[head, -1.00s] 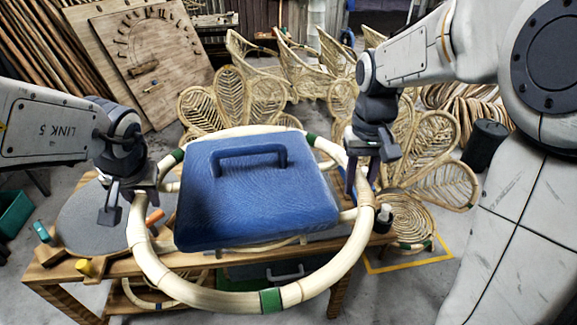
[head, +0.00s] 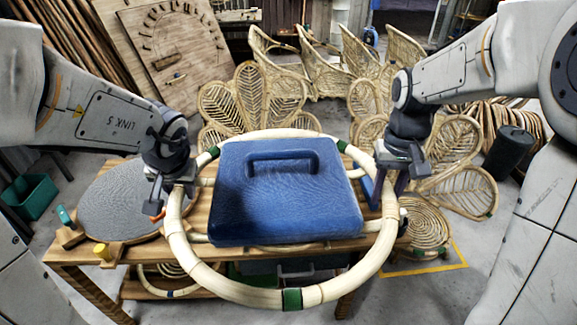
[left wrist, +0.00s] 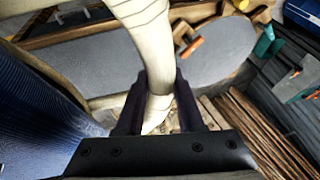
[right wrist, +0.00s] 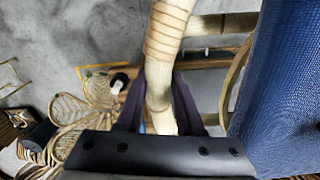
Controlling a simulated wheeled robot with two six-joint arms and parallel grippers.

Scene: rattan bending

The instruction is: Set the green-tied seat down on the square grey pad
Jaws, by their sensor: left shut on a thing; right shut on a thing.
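The green-tied seat is a round pale rattan hoop (head: 215,282) with green wraps, one at its front (head: 291,299). It is level above the wooden bench. A blue box with a handle (head: 283,200) lies across its middle. My left gripper (head: 166,196) is shut on the hoop's left side; the cane also runs between its fingers in the left wrist view (left wrist: 158,105). My right gripper (head: 388,188) is shut on the right side, near a wrapped joint in the right wrist view (right wrist: 168,30). I cannot make out a square grey pad; box and hoop cover much of the bench.
A round grey board (head: 118,205) lies on the left of the wooden bench (head: 80,253), beside teal and yellow pegs. Rattan chairs (head: 262,95) stand behind. A coil of rattan (head: 412,228) lies on the floor at right, inside yellow marking. A green bin (head: 35,197) stands at left.

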